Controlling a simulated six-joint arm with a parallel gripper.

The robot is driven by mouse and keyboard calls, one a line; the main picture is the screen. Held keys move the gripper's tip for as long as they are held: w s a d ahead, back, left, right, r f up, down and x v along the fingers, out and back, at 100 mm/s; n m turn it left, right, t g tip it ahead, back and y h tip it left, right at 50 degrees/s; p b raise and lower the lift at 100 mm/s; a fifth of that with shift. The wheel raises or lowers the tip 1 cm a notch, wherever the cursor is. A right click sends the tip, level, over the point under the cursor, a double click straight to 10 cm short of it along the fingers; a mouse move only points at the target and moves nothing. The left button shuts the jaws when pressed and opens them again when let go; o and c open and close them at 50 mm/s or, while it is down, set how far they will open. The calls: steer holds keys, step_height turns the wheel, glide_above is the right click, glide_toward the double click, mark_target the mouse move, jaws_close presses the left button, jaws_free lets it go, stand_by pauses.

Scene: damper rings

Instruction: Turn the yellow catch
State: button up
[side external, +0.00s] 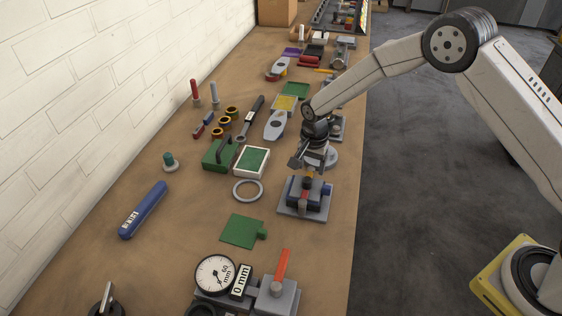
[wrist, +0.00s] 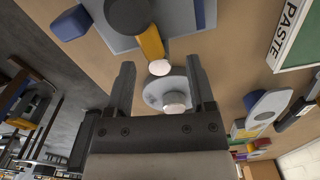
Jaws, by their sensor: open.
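The yellow catch (wrist: 150,42) shows in the wrist view as a short bar with a pale rounded tip. It runs out from a dark round knob (wrist: 130,14) on a grey and blue fixture. My gripper (wrist: 160,63) is open, and the catch's pale tip appears between its fingertips. I cannot tell whether either finger touches it. In the side view my gripper (side external: 310,164) is pointed down just above the fixture (side external: 291,211), which stands on a grey plate near the bench's right edge. The gripper partly hides the catch there.
A grey disc (wrist: 156,92) with a pale knob lies beyond my fingers in the wrist view. A grey ring (side external: 236,190), a green box (side external: 212,160) and a green-topped tray (side external: 265,163) stand left of the fixture. A dial gauge (side external: 215,274) is at the front.

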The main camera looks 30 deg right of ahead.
steer(key=shift+r, duration=0.15)
steer(key=shift+r, duration=0.35)
steer(key=shift+r, duration=0.6)
steer(key=shift+r, duration=2.9)
steer(key=shift+s+d+r, duration=0.1)
steer(key=shift+s+d+r, duration=0.15)
steer(key=shift+s, duration=0.05)
steer(key=s+d+r+n+t, duration=0.1)
steer(key=s+d+n, duration=0.1)
steer(key=s, duration=0.5)
steer(key=s+d+r+n, duration=0.2)
steer(key=s+n, duration=0.3)
steer(key=s, duration=0.3)
steer(key=s+d+r+n+t, duration=0.1)
steer(key=s+d+r+n, duration=0.1)
steer(key=s, duration=0.6)
steer(key=shift+d+n+t, duration=0.3)
steer(key=shift+d+n, duration=0.45)
steer(key=shift+n, duration=0.25)
